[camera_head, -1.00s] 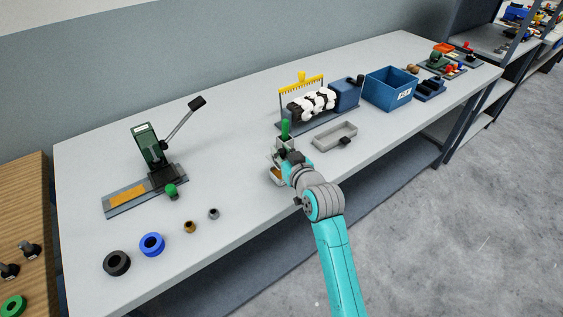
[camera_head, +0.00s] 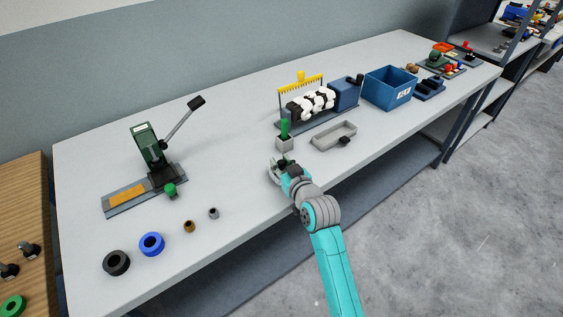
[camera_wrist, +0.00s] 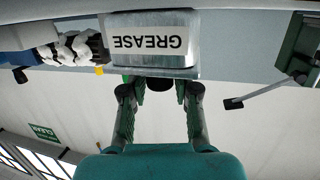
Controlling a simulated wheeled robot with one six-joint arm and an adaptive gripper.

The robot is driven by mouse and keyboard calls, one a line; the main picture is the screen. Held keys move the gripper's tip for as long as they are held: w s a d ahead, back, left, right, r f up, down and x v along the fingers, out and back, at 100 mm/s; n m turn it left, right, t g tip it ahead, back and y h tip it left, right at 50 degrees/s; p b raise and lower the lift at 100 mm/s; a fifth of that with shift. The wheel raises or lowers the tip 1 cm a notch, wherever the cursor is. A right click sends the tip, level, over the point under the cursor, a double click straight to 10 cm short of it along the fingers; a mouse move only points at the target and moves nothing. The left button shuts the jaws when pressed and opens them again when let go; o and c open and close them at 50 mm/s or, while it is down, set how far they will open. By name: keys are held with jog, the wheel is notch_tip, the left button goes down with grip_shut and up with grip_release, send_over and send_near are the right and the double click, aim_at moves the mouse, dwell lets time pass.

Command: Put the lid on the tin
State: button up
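The tin (camera_wrist: 150,35) fills the top of the wrist view, upside down there, with a white GREASE label. A silver lid (camera_wrist: 155,72) lies across its top, with a dark knob (camera_wrist: 158,84); I cannot tell whether it is fully seated. My gripper (camera_wrist: 160,93) has its fingers spread on either side of the knob, with gaps showing, so it appears open. In the head view my gripper (camera_head: 281,162) is over the tin near the table's front edge and hides most of it.
A grey holder with a green-handled tool (camera_head: 285,128) stands just behind the tin. A shallow grey tray (camera_head: 318,143) is to the right, with a dark knob at its corner. A lever press (camera_head: 150,145) and several rings are left. The bench (camera_head: 230,165) between is clear.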

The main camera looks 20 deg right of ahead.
jog(key=shift+o, duration=0.8)
jog(key=shift+r, duration=0.2)
jog(key=shift+s+r, duration=0.2)
jog(key=v, duration=1.1)
jog(key=shift+s, duration=0.25)
jog(key=shift+r, duration=0.15)
